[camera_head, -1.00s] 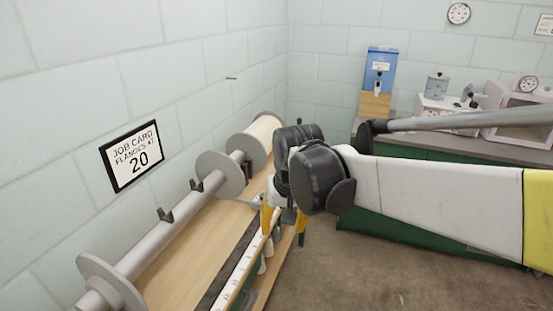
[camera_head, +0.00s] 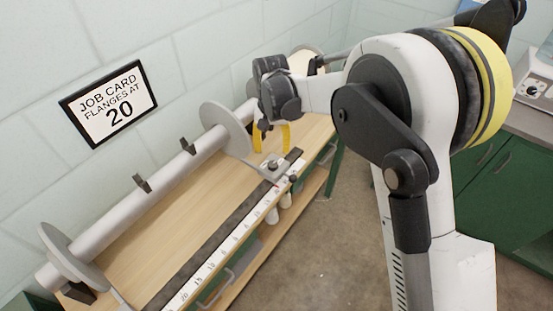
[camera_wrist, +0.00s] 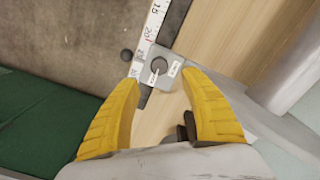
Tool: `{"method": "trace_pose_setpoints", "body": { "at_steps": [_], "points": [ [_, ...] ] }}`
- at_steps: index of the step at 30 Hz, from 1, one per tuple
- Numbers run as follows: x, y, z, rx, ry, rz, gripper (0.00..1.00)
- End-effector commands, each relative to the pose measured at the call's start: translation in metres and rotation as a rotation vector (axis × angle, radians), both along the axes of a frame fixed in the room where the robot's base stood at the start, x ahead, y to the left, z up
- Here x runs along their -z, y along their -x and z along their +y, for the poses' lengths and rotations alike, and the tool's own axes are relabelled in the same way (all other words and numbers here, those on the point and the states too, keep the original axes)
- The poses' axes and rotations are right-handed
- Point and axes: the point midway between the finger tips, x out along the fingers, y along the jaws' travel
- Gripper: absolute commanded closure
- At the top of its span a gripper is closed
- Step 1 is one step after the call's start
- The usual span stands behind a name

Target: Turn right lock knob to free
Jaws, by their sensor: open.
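The right lock knob (camera_wrist: 159,66) is a dark round knob on a grey slider block (camera_wrist: 148,56) beside the ruler. Small white labels sit near it, too small to read surely. It also shows in the head view (camera_head: 272,165), below my gripper. My gripper (camera_wrist: 159,77) has two yellow fingers spread wide apart, with nothing between the tips. The knob lies just beyond the fingertips in the wrist view, apart from them. In the head view my gripper (camera_head: 270,138) points down above the block, near the right flange (camera_head: 226,131).
A white ruler (camera_head: 222,245) runs along the wooden bench (camera_head: 180,225). The left flange (camera_head: 70,258) stands on the same grey beam. A small black ball (camera_wrist: 126,55) is beside the block. A wall card (camera_head: 110,103) reads "flanges at 20". Floor (camera_head: 310,255) lies right of the bench.

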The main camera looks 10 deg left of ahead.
Motion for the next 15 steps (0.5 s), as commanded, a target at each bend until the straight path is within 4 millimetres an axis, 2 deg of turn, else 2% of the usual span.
{"method": "trace_pose_setpoints", "body": {
  "at_steps": [1,6,10,15],
  "points": [
    [0.014,-0.001,0.000,0.000,0.000,0.000,0.48],
    [0.048,-0.001,0.000,0.001,0.000,-0.001,0.48],
    [0.067,-0.001,0.000,0.001,0.000,-0.001,0.48],
    [0.079,-0.001,-0.001,0.001,0.000,-0.001,0.48]
  ]
}}
